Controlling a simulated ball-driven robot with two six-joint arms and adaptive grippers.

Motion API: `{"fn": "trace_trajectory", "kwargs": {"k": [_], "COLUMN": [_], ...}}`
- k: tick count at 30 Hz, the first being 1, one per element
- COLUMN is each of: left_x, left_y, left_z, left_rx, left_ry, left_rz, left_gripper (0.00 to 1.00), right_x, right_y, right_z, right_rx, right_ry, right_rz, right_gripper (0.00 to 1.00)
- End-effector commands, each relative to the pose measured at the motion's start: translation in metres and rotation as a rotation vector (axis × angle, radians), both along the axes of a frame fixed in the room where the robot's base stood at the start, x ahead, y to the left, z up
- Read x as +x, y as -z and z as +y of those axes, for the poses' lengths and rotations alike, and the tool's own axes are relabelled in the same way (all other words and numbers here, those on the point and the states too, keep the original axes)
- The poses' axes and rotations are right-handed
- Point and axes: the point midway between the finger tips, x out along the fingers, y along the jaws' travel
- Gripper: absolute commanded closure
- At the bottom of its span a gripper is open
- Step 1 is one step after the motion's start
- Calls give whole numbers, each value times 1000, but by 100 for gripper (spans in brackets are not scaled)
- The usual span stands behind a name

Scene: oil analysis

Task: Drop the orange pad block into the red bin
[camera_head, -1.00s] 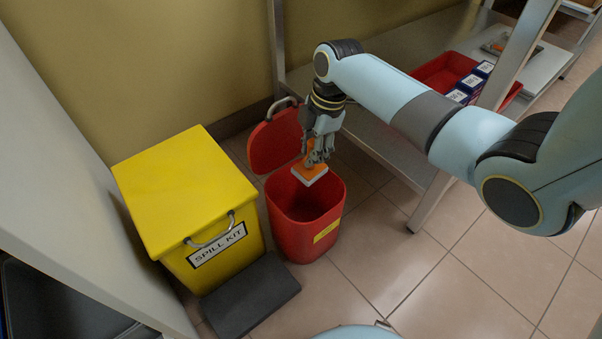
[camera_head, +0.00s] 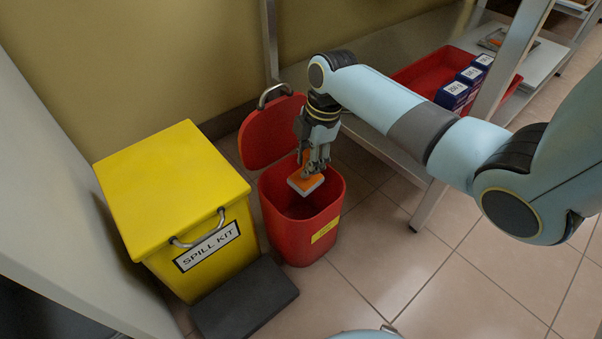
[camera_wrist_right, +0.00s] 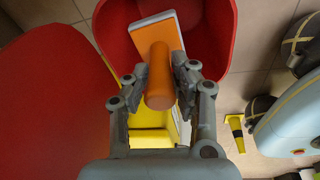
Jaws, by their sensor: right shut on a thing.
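The orange pad block (camera_head: 306,179) has an orange handle and a pale underside. My right gripper (camera_head: 316,165) is shut on it and holds it over the open mouth of the red bin (camera_head: 300,235). The bin's lid (camera_head: 268,135) stands open at the back. In the right wrist view, the orange pad block (camera_wrist_right: 158,75) sits between the fingers of my right gripper (camera_wrist_right: 158,88), with the red bin (camera_wrist_right: 222,40) around and below it. My left gripper is not seen.
A yellow spill kit box (camera_head: 170,180) stands left of the bin, with a dark flat pad (camera_head: 245,300) on the floor before it. A metal shelf leg (camera_head: 430,205) is on the right. A red tray (camera_head: 425,75) with several dark boxes lies on the shelf.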

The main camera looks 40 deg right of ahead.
Motion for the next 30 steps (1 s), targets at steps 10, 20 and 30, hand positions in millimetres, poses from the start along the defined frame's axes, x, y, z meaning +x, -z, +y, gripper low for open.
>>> {"fn": "trace_trajectory", "kwargs": {"k": [10,20,30], "left_x": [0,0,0], "left_y": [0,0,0], "left_z": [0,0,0], "left_rx": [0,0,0], "left_ry": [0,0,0], "left_rz": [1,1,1], "left_gripper": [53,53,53], "right_x": [0,0,-6], "right_y": [-1,-3,-64], "right_z": [0,-1,-10], "right_rx": [0,-1,-4], "right_ry": [0,0,-3], "right_rz": [-1,-1,-4], "right_gripper": [51,49,49]}}
